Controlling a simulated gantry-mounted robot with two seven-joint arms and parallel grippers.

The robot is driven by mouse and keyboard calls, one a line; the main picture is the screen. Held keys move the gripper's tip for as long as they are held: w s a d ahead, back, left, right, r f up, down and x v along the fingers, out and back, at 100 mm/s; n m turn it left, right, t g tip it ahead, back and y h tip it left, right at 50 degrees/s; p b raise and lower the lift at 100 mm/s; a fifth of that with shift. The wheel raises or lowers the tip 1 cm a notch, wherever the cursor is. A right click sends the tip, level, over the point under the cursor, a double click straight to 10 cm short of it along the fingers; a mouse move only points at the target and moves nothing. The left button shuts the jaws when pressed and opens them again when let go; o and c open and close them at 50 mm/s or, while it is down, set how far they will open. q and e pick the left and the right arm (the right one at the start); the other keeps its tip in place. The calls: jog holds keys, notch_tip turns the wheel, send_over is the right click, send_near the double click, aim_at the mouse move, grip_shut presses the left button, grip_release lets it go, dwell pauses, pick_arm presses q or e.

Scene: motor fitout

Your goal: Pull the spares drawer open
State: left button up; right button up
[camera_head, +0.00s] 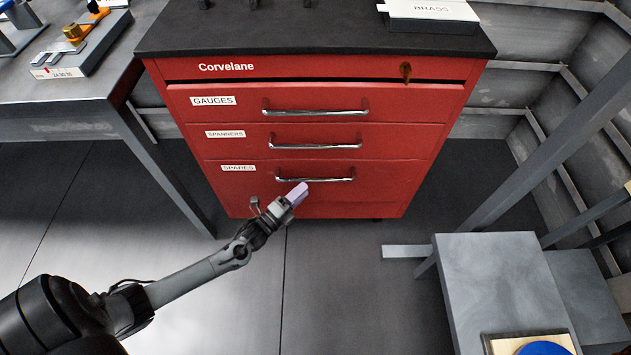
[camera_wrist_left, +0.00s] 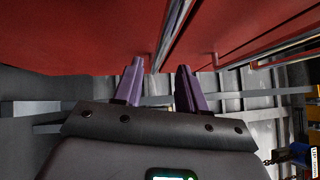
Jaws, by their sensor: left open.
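The spares drawer (camera_head: 230,181) is the lowest labelled drawer of the red cabinet and looks shut, flush with the front. Its silver bar handle (camera_head: 335,179) runs across it. My left gripper (camera_head: 301,190) is open, its purple fingers at the left part of this handle. In the left wrist view the open fingers (camera_wrist_left: 160,68) point at the red front, and a handle bar (camera_wrist_left: 180,36) runs up from the gap between the fingertips. I cannot tell whether they touch it. My right gripper is not in view.
Above are the spanners drawer (camera_head: 235,145) and gauges drawer (camera_head: 225,115), each with a bar handle. A grey bench (camera_head: 60,97) stands left of the cabinet. A grey step-like stand (camera_head: 490,275) is at the lower right. The floor before the cabinet is clear.

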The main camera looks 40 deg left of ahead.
aim_at(316, 178)
pick_arm(q)
jog(key=w, duration=0.2)
jog(key=w+b, duration=0.1)
jog(key=w, duration=0.1)
jog(key=w+r+b, duration=0.1)
jog(key=w, duration=0.2)
jog(key=shift+d, duration=0.3)
jog(key=shift+s, duration=0.1)
jog(key=shift+c, duration=0.5)
grip_shut()
